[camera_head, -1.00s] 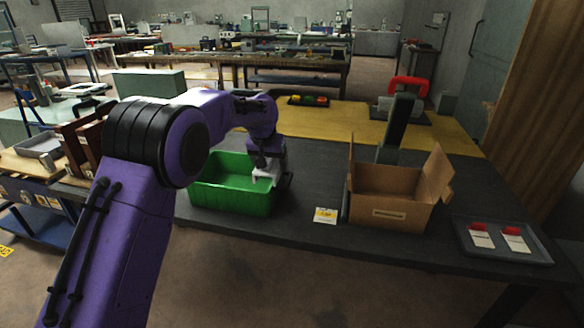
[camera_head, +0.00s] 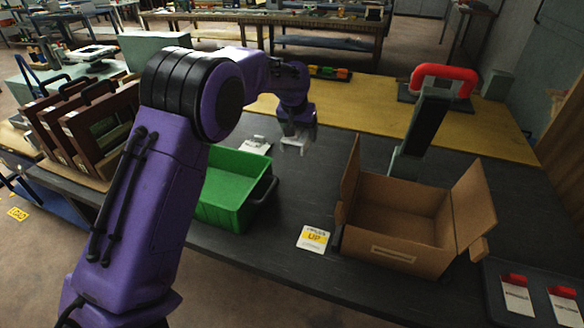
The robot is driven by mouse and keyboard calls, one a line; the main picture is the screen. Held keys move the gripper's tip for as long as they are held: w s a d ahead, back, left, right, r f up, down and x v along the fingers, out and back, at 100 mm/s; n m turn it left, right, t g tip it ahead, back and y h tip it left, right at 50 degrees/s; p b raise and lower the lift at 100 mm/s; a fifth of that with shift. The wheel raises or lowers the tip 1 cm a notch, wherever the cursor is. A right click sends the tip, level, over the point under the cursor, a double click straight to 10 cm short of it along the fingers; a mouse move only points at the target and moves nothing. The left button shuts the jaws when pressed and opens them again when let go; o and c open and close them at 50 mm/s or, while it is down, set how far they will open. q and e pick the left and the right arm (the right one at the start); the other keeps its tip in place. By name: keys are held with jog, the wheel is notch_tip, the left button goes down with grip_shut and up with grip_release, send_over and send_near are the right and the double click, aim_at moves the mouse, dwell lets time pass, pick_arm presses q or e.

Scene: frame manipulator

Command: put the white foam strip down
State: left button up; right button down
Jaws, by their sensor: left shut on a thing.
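My left gripper (camera_head: 297,138) reaches in from the left and is shut on the white foam strip (camera_head: 294,147), which shows as a small pale piece at the fingertips. The gripper points down over the dark tabletop (camera_head: 310,185), behind and to the right of the green bin (camera_head: 228,190). I cannot tell whether the strip touches the table. The fingers are small and partly merge with the strip. My right gripper is out of view.
An open cardboard box (camera_head: 400,220) stands right of the bin, with a yellow-and-white card (camera_head: 313,238) between them. A small white device (camera_head: 255,146) lies behind the bin.

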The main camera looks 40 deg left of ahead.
pick_arm(q)
jog(key=f, duration=0.5)
jog(key=s+f+p, duration=0.1)
jog(key=f, duration=0.4)
jog(key=f+p, duration=0.1)
jog(key=f, duration=0.4)
jog(key=shift+s+d, duration=0.1)
jog(key=shift+s, duration=0.05)
jog(key=shift+s+f, duration=0.2)
jog(key=shift+f, duration=0.1)
jog(key=shift+w+f, duration=0.1)
jog(key=shift+f, duration=0.05)
jog(key=o, duration=1)
jog(key=b+v, duration=0.1)
jog(key=v, duration=1.1)
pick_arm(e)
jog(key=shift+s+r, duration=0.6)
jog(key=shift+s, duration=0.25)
